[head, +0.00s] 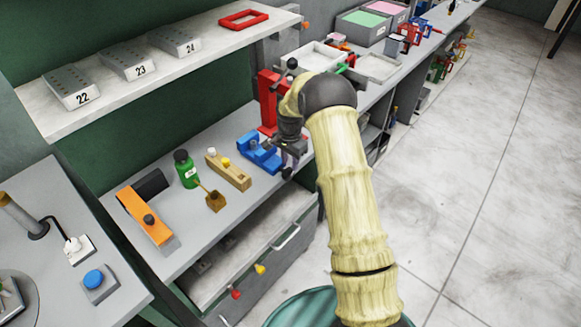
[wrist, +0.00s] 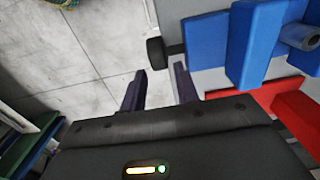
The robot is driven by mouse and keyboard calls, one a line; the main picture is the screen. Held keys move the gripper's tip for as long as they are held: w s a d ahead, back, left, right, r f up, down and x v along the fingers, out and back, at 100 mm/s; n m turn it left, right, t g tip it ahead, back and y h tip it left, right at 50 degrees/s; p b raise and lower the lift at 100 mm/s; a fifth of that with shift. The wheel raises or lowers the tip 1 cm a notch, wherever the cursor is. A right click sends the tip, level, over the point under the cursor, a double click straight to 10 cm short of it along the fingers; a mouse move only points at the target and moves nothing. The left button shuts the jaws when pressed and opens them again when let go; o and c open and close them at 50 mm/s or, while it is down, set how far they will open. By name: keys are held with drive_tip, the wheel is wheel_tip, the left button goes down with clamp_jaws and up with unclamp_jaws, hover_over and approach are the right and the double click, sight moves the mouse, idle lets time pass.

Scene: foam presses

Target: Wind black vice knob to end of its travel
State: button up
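The blue vice (head: 259,153) sits on the grey bench, left of my gripper (head: 293,156) in the head view; its blue jaws (wrist: 253,40) fill the upper right of the wrist view. The black knob (wrist: 155,51) shows in the wrist view at the vice's left end, just beyond my fingertips (wrist: 159,70). A dark round end (head: 287,173) below my gripper in the head view looks like the same knob. My two fingers are apart with nothing between them. I cannot tell whether they are level with the knob.
A red press (head: 268,100) stands close behind my gripper; red parts (wrist: 272,108) also show in the wrist view. Open floor (head: 480,190) is at the right.

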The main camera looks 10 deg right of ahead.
sight(290, 168)
drive_tip(key=shift+f+p, duration=0.35)
drive_tip(key=shift+f, duration=1.85)
clamp_jaws()
